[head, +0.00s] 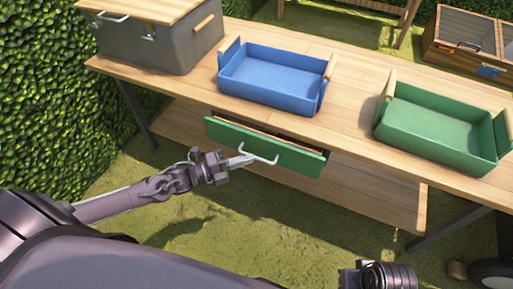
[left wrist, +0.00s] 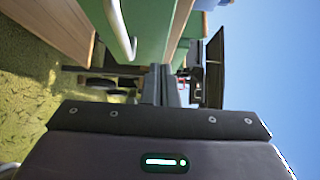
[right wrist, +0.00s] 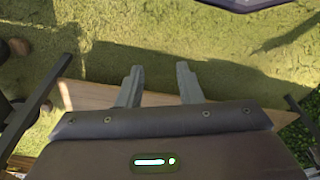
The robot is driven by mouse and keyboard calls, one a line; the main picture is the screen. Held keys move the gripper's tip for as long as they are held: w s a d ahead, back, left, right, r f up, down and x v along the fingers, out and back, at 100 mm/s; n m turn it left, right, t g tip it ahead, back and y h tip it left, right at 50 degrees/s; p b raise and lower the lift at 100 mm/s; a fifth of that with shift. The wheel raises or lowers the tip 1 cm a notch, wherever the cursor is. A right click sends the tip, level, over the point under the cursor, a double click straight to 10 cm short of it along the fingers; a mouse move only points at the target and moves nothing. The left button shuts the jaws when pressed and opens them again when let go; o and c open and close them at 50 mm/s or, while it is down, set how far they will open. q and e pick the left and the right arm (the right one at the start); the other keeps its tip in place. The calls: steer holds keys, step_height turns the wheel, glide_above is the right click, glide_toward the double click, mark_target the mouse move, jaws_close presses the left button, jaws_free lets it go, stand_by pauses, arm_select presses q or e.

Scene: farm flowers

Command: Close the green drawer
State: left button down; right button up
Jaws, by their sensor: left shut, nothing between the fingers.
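The green drawer (head: 290,157) sits under the wooden table, pulled out a little, with a strip of its inside showing behind the front. Its pale bar handle (head: 258,157) is on the front. My left gripper (head: 246,160) is shut and empty, its tips at the left part of the handle; I cannot tell whether they touch. In the left wrist view the green front (left wrist: 152,28) and handle (left wrist: 121,30) rise just beyond the shut fingers (left wrist: 162,85). My right gripper (right wrist: 158,82) is open and empty, away from the drawer; its fingers show only in the right wrist view.
The wooden table (head: 345,100) carries a blue crate (head: 265,95), a green crate (head: 430,135) and a grey box (head: 165,50) with a wooden lid. A lower shelf (head: 370,195) lies under the drawer. A hedge (head: 50,100) stands at the left. Grass in front is open.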

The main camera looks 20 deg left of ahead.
mark_target(255, 138)
arm_select(q)
steer(key=w, duration=0.1)
steer(key=w+d, duration=0.1)
steer(key=w, duration=0.1)
steer(key=w+b, duration=0.1)
steer(key=w, duration=0.1)
steer(key=shift+w+d, duration=0.1)
steer(key=shift+d, duration=0.2)
steer(key=shift+w, duration=0.1)
arm_select(e)
steer(key=shift+w+a+f+t, duration=0.15)
steer(key=shift+a, duration=0.2)
steer(key=shift+w+a+f+t, duration=0.15)
steer(key=shift+a, duration=0.2)
arm_select(q)
steer(key=shift+w+f, duration=0.1)
